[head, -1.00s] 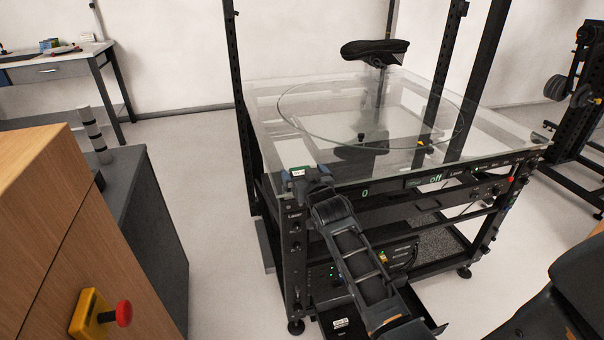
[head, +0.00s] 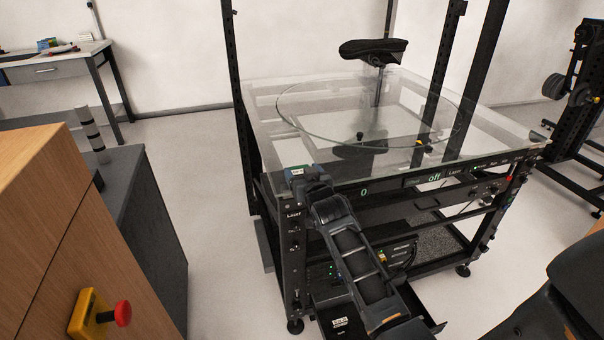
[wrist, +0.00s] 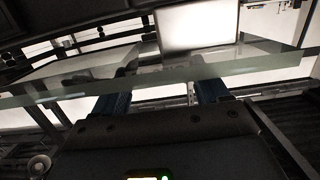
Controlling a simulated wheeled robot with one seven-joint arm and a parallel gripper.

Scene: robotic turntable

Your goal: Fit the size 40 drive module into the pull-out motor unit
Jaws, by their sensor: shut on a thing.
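My gripper (head: 300,178) is at the front left corner of the glass-topped turntable rack (head: 262,120). Its end is dark blue and carries a small white and green marking. In the wrist view, two dark blue fingers of my gripper (wrist: 163,88) reach past the glass edge, standing apart. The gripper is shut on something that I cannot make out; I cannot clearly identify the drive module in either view. A black pull-out tray (head: 324,318) with a white label, perhaps the motor unit, sticks out low at the rack's front, partly hidden by my arm.
The glass top's edge lies close to my gripper. Upright black posts rise from the rack. A wooden cabinet (head: 35,200) with a red button (head: 123,313) and a dark grey counter (head: 150,220) stand at left. The floor between counter and rack is clear.

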